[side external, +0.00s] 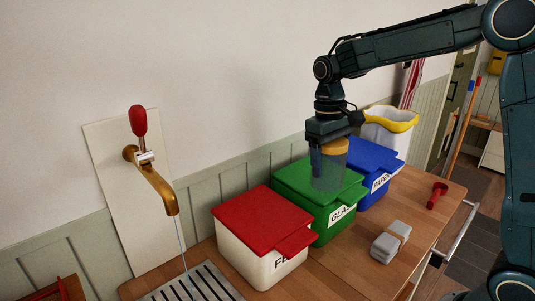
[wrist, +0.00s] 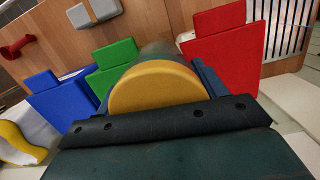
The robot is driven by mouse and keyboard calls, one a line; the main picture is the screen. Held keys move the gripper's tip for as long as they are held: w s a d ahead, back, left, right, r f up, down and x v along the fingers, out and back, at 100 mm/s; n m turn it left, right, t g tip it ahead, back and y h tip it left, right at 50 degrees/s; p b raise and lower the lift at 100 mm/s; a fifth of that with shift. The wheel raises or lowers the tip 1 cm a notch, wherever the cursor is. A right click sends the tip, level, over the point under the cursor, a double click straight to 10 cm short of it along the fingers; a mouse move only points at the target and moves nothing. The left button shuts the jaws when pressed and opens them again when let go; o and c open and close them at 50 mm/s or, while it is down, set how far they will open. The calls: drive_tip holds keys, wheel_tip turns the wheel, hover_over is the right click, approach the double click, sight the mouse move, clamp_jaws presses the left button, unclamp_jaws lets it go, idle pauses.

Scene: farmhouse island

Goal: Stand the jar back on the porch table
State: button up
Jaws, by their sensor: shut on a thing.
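The jar (side external: 328,172) has a clear bluish glass body and a yellow-tan lid (side external: 335,146). It hangs upright in my gripper (side external: 322,150), over the green-lidded bin. My gripper points down and is shut around the jar's upper part. I cannot tell whether the jar's bottom touches the green lid. In the wrist view the round lid (wrist: 158,88) fills the space between the jaws, and the glass behind it is mostly hidden. No surface is clearly marked as the porch table; a small wooden table (side external: 485,124) stands at the back right.
Red (side external: 262,220), green (side external: 295,182) and blue (side external: 370,158) lidded bins stand in a row on the wooden counter (side external: 350,268). A yellow-rimmed white bin (side external: 385,133) is behind. A grey block (side external: 390,242) and red object (side external: 437,195) lie in front. A brass tap (side external: 155,180) runs at left.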

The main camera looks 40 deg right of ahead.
drive_tip(key=s+a+f, duration=0.2)
drive_tip(key=s, duration=1.2)
drive_tip(key=shift+s+a+m, duration=0.3)
drive_tip(key=shift+s, duration=0.1)
drive_tip(key=shift+f, duration=0.1)
wheel_tip(320, 180, down, 16)
drive_tip(key=shift+f, duration=1.95)
drive_tip(key=shift+f, duration=0.1)
drive_tip(key=o, duration=1.1)
drive_tip(key=shift+o, duration=0.2)
